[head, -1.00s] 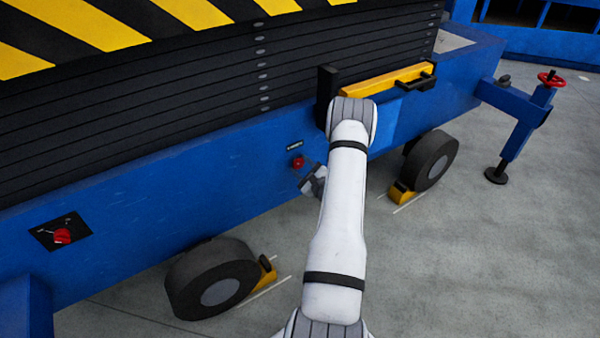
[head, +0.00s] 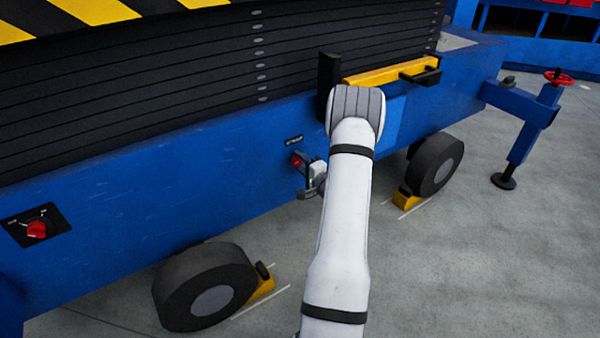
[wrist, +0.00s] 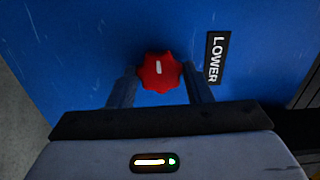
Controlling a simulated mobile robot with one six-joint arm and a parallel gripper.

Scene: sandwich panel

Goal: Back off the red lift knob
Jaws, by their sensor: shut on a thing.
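A red lobed knob (wrist: 160,72) with a white mark on it sits on the blue chassis side, beside a black label (wrist: 216,58) reading "LOWER". My gripper (wrist: 160,82) has its two fingers on either side of this knob in the wrist view and is shut on it. In the head view the small red knob (head: 296,160) shows at the left of my gripper (head: 303,168), below a small dark label (head: 294,140). The white mark on the knob stands nearly upright in the wrist view.
Another red knob (head: 37,230) sits on a black plate at the far left. A yellow bar (head: 390,72) with a black handle is above my arm. Wheels (head: 436,163) with yellow chocks and an outrigger (head: 522,130) with a red handwheel stand nearby. Grey floor is clear at right.

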